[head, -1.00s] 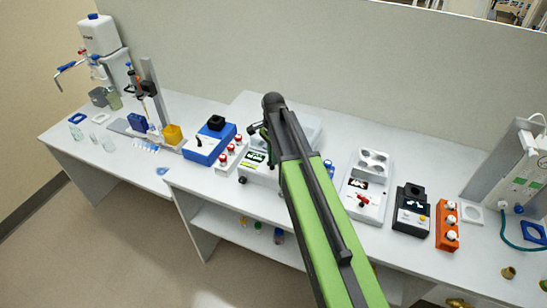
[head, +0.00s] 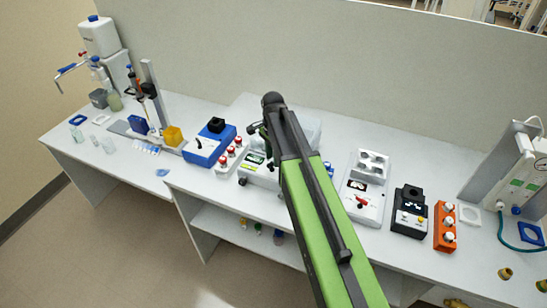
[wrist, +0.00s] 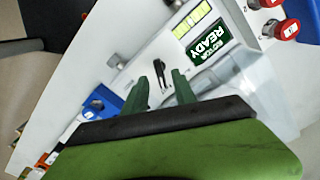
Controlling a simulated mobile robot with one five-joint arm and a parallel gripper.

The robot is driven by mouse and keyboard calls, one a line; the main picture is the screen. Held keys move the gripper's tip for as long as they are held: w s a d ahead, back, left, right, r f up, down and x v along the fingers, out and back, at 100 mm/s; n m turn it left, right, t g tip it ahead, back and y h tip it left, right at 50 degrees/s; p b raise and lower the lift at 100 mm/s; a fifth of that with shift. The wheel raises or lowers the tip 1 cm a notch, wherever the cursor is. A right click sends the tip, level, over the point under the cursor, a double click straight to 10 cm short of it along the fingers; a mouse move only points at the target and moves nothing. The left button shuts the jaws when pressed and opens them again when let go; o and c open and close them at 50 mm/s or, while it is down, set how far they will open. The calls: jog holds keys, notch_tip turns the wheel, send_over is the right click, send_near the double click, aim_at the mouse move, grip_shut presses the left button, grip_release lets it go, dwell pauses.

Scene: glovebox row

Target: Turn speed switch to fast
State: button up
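A white device with a green screen reading "READY" (wrist: 208,43) fills the upper part of the wrist view. In the head view this white device (head: 254,172) stands on the bench, partly hidden behind my arm. A small black lever (wrist: 160,73), which looks like the speed switch, is on its front panel. Its labels are not readable. My gripper (wrist: 160,76) has two dark green fingers, apart, with the lever showing between their tips. I cannot tell whether they touch it. In the head view my arm hides most of the gripper.
Red-capped knobs (wrist: 283,28) are close by at the upper right of the wrist view. A blue device (head: 208,148) stands left on the bench. A white device with a red knob (head: 362,200), a black box (head: 410,212) and an orange block (head: 445,228) stand right.

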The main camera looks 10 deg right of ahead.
notch_tip(320, 180, up, 16)
jog(key=p, duration=1.5)
jog(key=shift+n, duration=0.5)
jog(key=s+f+b, duration=0.1)
jog(key=f+b, duration=0.4)
jog(key=s+f+b, duration=0.2)
jog(key=f+b, duration=0.3)
jog(key=s+f+b, duration=0.2)
jog(key=f+b, duration=0.3)
jog(key=shift+s+a, duration=0.25)
jog(key=s+f+n+b, duration=0.2)
jog(key=s+f+b, duration=0.1)
jog(key=s+f+n+b, duration=0.3)
jog(key=s, duration=0.1)
jog(key=shift+s+a+f, duration=0.1)
jog(key=s+n, duration=0.1)
jog(key=n, duration=0.4)
jog(key=s+n, duration=0.1)
jog(key=n, duration=0.1)
jog(key=shift+s+r, duration=0.3)
jog(key=shift+r, duration=0.05)
